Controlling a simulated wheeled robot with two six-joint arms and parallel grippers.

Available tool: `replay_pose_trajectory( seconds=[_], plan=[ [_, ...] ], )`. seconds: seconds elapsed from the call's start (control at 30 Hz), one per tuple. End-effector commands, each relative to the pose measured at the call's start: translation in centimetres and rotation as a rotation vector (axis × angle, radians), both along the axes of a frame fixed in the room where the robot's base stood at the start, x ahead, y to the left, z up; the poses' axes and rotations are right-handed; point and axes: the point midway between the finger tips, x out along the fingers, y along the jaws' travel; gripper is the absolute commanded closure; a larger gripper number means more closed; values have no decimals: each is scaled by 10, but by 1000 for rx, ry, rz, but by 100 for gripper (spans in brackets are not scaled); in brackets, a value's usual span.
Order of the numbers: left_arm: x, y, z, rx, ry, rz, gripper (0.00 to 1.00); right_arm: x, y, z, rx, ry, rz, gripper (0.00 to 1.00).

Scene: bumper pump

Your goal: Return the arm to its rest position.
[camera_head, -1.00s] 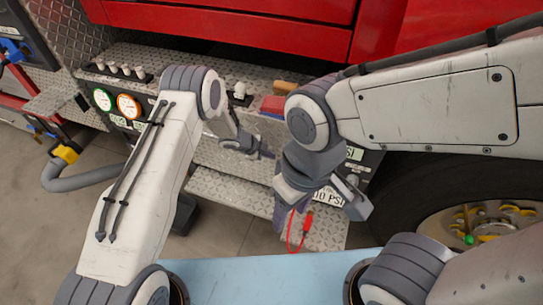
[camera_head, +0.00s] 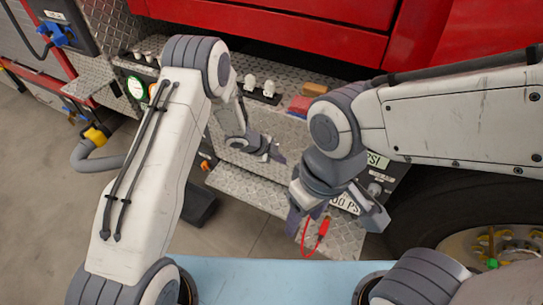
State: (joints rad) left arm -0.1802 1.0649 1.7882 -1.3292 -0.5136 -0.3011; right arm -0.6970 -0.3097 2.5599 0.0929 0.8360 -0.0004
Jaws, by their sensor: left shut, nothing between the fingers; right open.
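My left arm comes in from the left in the head view. Its gripper (camera_head: 272,154) is shut and empty in front of the truck's diamond-plate panel (camera_head: 290,134). My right arm comes in from the right. Its gripper (camera_head: 336,218) is open and empty, lower and nearer, with its fingers spread above the diamond-plate step (camera_head: 262,197). A red clip on a red cable (camera_head: 323,228) shows just between and below the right fingers; I cannot tell whether it touches them. Parts of the panel and its labels are hidden behind both arms.
A red truck body (camera_head: 290,35) stands behind. The panel bears a gauge (camera_head: 136,87), white-tipped switches (camera_head: 268,88) and a red-and-tan block (camera_head: 300,104). A grey hose with a yellow fitting (camera_head: 95,137) is at left. A wheel (camera_head: 490,245) is at right, a light blue surface (camera_head: 260,268) in front.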

Motion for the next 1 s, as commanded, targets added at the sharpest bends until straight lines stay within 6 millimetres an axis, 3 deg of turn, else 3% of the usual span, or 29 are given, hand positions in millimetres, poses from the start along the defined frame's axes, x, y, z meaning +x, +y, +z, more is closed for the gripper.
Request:
replay_pose_trajectory(
  seconds=[0.2,0.57,0.67,0.77,0.87,1.0],
  plan=[
    [-9,19,29,1,-1,-1,100,0,0,1,0,0,0,43],
    [-12,24,38,3,0,2,100,0,0,1,0,0,0,43],
    [-7,23,51,23,-13,44,100,0,0,1,0,0,0,43],
    [-1,22,83,67,-35,155,100,0,0,1,0,0,0,43],
    [-6,25,127,119,-41,330,100,0,0,1,0,0,0,43],
    [-44,34,184,163,7,597,100,0,0,1,0,0,0,43]
  ],
)
